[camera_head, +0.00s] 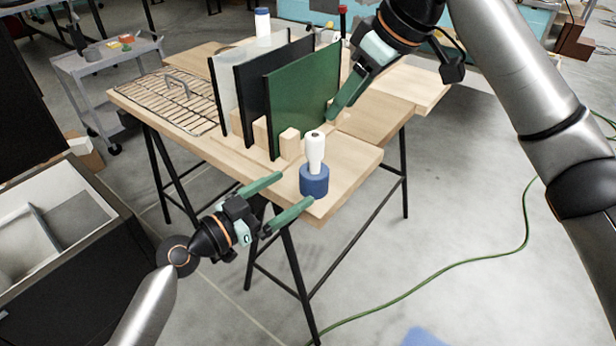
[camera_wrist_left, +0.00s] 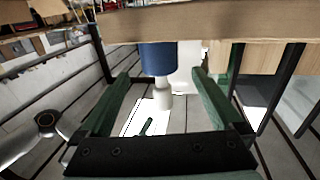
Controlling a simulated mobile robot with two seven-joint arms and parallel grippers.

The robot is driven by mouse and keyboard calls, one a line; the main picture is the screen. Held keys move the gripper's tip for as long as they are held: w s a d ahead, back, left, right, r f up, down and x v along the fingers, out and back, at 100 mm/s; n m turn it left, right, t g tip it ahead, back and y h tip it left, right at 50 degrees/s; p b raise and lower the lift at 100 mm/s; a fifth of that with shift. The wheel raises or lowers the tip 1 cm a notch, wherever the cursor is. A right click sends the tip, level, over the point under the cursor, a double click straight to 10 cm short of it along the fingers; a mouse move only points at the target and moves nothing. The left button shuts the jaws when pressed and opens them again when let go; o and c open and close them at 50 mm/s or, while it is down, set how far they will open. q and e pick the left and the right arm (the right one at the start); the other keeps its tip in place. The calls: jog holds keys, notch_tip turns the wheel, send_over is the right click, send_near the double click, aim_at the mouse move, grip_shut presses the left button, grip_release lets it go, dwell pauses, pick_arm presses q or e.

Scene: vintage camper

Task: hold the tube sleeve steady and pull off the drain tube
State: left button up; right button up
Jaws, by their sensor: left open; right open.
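The white drain tube (camera_head: 315,152) stands upright in the blue tube sleeve (camera_head: 314,184), at the near corner of the wooden table. My left gripper (camera_head: 297,189) is open, with its fingertips spread near the sleeve's two sides and the sleeve not clamped. The left wrist view shows the blue sleeve (camera_wrist_left: 158,58) and white tube (camera_wrist_left: 163,96) inverted, in line with the gap between the open fingers. My right gripper (camera_head: 335,112) is open and empty, above and behind the tube, beside the green panel. One of its fingers is mostly hidden.
The green panel (camera_head: 303,88), a black panel (camera_head: 262,90) and a pale panel stand upright in wooden blocks behind the tube. A wire rack (camera_head: 170,105) lies at the table's left. A white-and-blue bottle (camera_head: 262,24) stands behind the panels. Floor right of the table is mostly clear.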

aim_at(315, 175)
pick_arm(q)
jog(key=x, duration=0.7)
jog(key=shift+w+d, duration=0.2)
jog(key=shift+d, duration=0.1)
jog(key=c, duration=1.4)
jog(key=shift+c, duration=0.2)
pick_arm(e)
jog(key=shift+o, duration=0.9)
jog(key=shift+f, duration=0.15)
jog(key=shift+o, duration=0.7)
notch_tip(315, 175, down, 2)
jog(key=shift+w+a+f, duration=0.15)
jog(key=shift+f, duration=0.1)
jog(key=shift+x, duration=4)
